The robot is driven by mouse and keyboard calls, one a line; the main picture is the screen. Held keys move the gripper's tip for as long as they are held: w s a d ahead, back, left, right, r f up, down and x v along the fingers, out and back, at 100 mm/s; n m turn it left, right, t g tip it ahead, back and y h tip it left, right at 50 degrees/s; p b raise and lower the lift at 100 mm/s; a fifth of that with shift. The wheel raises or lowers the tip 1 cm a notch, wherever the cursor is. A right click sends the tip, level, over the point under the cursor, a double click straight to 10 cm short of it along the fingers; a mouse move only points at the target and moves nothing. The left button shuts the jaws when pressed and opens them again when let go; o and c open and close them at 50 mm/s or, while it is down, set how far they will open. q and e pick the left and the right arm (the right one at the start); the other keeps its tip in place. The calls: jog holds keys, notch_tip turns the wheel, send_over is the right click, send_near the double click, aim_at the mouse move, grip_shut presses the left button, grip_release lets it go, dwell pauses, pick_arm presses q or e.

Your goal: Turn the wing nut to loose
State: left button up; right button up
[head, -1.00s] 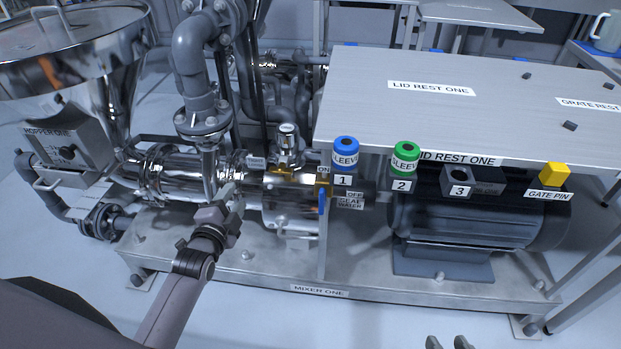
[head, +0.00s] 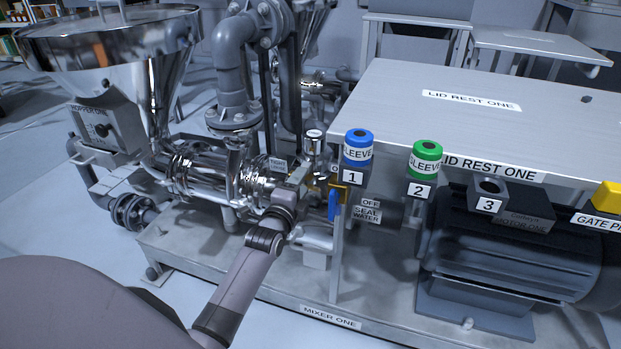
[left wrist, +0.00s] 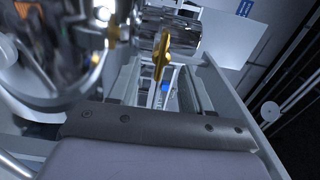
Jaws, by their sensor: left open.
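The brass wing nut (left wrist: 163,57) shows in the left wrist view, on the shiny steel fitting, near the fingertip end of my left gripper (left wrist: 160,82). The two fingers are apart, and the nut appears in line with the gap between them. I see no finger closed on it. In the head view my left gripper (head: 298,178) is beside the chrome fitting (head: 314,150), and brass (head: 318,184) shows just right of it. The gripper hides part of the fitting, so contact cannot be told. My right gripper is in neither view.
A blue-handled valve (head: 333,203) is close right of the gripper. The blue sleeve (head: 358,146) and green sleeve (head: 425,158) stand beside the lid rest table (head: 480,140). The steel hopper (head: 110,60) and grey pipe (head: 230,75) rise at left and behind.

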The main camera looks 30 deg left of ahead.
pick_arm(q)
jog(key=b+x, duration=0.2)
jog(key=x, duration=0.1)
jog(key=shift+w+f+b, duration=0.15)
jog(key=shift+f+b, duration=0.05)
jog(key=shift+b, duration=0.15)
jog(key=shift+w+a+b, duration=0.2)
jog(key=shift+w+b, duration=0.4)
jog(key=shift+w+a+r+b, duration=0.1)
jog(key=shift+w+r+b, duration=0.1)
jog(key=shift+w+b, duration=0.25)
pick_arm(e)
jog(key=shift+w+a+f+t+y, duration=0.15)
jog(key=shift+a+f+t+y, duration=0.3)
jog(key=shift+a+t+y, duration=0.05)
pick_arm(q)
grip_shut()
